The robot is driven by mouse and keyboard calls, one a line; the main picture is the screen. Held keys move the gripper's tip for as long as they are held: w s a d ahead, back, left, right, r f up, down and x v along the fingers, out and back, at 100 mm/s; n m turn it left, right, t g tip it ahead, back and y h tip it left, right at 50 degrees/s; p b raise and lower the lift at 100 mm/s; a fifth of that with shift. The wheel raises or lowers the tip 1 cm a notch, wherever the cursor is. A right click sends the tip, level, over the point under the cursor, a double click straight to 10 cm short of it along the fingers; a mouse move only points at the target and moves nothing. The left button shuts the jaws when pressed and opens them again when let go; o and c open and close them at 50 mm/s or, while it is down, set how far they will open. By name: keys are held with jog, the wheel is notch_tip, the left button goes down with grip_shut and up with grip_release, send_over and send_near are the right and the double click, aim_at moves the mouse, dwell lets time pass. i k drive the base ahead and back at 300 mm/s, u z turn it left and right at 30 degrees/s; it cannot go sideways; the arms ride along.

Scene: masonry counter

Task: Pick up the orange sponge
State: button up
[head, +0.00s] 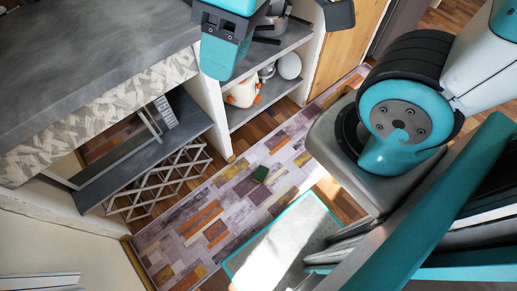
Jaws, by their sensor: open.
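I do not clearly see an orange sponge in the head view. A small dark green block (260,173) lies on the patterned rug; I cannot tell whether it is the sponge with another side up. The rug also has flat orange patches that look like part of its pattern. My gripper (221,58) comes in at the top, teal and dark, in front of the counter's end and well above the floor. It is open, with no object visible in it.
The grey-topped counter (80,70) fills the left, with open shelves below. A white jug with orange parts (243,92) stands on a lower shelf (270,113). A white lattice rack (165,180) stands by the rug (215,195). Much of the rug is clear.

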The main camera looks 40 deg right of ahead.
aim_at(261, 173)
jog(key=z, duration=0.3)
jog(key=k, duration=1.25)
jog(key=u, duration=0.75)
jog(key=i, duration=1.6)
jog(key=z, duration=0.5)
